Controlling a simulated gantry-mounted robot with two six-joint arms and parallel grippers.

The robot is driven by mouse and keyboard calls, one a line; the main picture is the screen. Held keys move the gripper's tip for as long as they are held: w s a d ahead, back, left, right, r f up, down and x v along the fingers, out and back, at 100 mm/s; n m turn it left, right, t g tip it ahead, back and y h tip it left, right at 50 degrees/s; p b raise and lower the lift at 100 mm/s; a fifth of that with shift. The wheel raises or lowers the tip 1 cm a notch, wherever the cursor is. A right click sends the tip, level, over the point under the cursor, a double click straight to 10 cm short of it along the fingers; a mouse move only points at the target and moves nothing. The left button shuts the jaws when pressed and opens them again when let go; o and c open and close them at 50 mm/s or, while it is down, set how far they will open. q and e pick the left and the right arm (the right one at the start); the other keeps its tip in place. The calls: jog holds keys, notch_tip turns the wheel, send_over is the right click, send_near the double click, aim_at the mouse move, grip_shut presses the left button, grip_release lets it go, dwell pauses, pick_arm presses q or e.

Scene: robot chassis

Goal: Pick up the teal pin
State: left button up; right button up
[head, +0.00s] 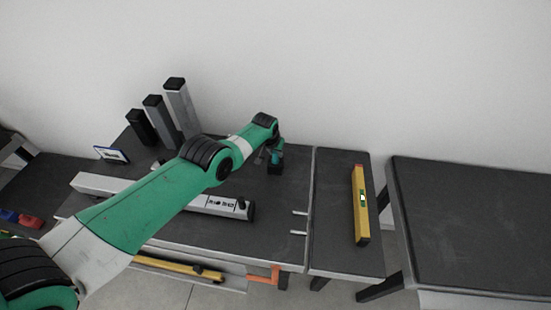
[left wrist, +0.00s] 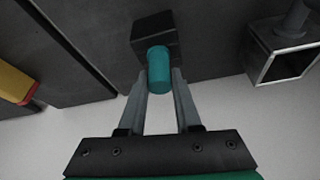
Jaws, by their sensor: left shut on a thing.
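The teal pin (left wrist: 158,68) is a short teal cylinder, seen in the left wrist view between the two grey fingers of my left gripper (left wrist: 159,80). The fingers are shut on it from both sides. A black block (left wrist: 155,30) lies right behind the pin; I cannot tell whether the pin touches it. In the head view the black block (head: 274,168) shows on the dark table at the end of my green left arm, and my left gripper (head: 267,157) is small and partly hidden there. My right gripper is in neither view.
A white beam (head: 215,203) lies on the table under my arm. Several upright posts (head: 181,105) stand at the back left. A yellow level (head: 360,205) lies on the section to the right. The far right table (head: 470,225) is bare.

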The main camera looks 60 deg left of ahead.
pick_arm(q)
grip_shut()
